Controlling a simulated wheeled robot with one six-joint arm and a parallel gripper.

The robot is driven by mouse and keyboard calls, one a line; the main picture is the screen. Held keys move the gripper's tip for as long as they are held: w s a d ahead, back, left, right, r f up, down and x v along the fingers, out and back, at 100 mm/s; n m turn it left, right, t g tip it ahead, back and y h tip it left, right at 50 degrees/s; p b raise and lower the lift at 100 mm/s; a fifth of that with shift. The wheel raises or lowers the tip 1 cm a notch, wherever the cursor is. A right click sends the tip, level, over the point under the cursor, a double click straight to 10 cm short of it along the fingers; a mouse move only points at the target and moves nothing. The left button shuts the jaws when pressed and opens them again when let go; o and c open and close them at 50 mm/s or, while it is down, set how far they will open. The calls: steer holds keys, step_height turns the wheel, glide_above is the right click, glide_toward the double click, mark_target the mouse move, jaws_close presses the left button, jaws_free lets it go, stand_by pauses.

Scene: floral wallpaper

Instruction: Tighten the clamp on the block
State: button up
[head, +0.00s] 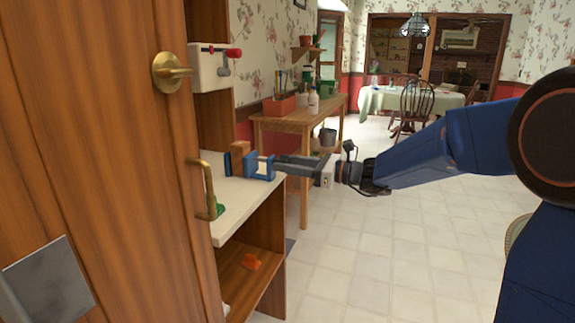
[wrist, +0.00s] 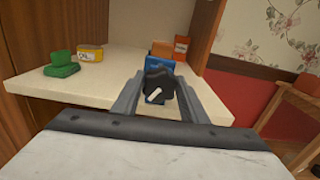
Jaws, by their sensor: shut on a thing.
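The blue clamp (head: 257,165) stands on the cream counter (head: 240,198), near its edge. The brown wooden block (head: 240,150) sits at the clamp's far side; it shows behind the clamp in the wrist view (wrist: 162,49). My gripper (head: 277,164) reaches in level from the right. In the wrist view its fingers are shut on the clamp's black knob (wrist: 160,83), which has a white pointer mark slanting to the upper right. The knob hides much of the clamp (wrist: 154,94), so I cannot tell whether the jaw touches the block.
On the counter, a green object (wrist: 62,64) and a yellow container (wrist: 89,54) lie left of the clamp. An orange container (wrist: 181,47) stands behind it. A wooden door (head: 110,160) with brass handles fills the left foreground. Open floor (head: 370,260) lies right.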

steer(key=shift+m, duration=0.5)
steer(key=o, duration=1)
steer(key=shift+o, duration=0.2)
steer(key=v, duration=1.7)
steer(key=shift+d, duration=0.25)
steer(key=shift+s, duration=0.1)
